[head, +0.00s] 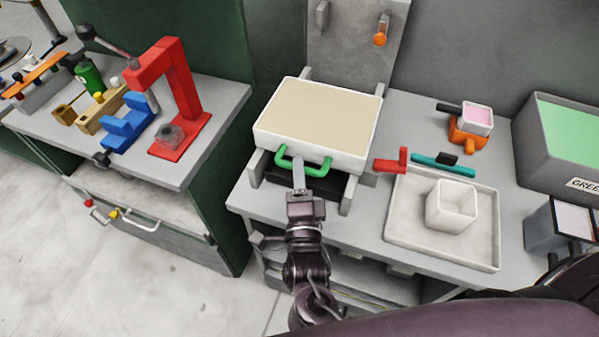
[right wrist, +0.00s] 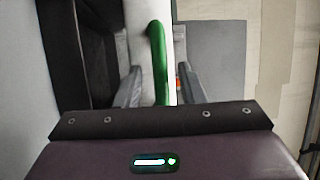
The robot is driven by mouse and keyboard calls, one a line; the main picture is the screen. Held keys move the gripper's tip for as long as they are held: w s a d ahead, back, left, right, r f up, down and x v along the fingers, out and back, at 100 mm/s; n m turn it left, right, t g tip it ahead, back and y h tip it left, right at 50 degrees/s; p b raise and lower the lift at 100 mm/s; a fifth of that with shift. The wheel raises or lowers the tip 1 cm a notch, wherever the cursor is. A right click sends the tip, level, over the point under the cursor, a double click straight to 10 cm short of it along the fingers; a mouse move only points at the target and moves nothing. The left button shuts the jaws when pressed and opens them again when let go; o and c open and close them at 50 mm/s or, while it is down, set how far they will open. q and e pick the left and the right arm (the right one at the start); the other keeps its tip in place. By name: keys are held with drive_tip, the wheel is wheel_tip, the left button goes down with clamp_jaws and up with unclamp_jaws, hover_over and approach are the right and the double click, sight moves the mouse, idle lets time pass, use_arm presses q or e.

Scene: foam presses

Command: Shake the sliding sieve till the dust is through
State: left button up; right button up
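The sliding sieve (head: 318,112) is a white-framed box with a flat beige surface, resting between grey rails on the bench. I cannot tell whether the beige is dust or bare mesh. Its green handle (head: 303,165) faces me at the front; the handle also shows in the right wrist view (right wrist: 159,62). My right gripper (head: 299,182) is at the handle. In the right wrist view its two fingers (right wrist: 160,88) stand apart on either side of the green bar, with gaps visible, so it looks open around it. My left gripper is out of view.
Right of the sieve, a pale tray (head: 408,228) holds a white square cup (head: 452,204). A red piece (head: 391,163) and a teal bar (head: 443,165) lie close to the sieve's right. A grey bin (head: 535,145) stands far right. A red press (head: 172,95) stands on the left bench.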

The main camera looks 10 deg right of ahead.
drive_tip(key=b+v, duration=0.2)
drive_tip(key=v, duration=0.6)
drive_tip(key=shift+w, duration=0.15)
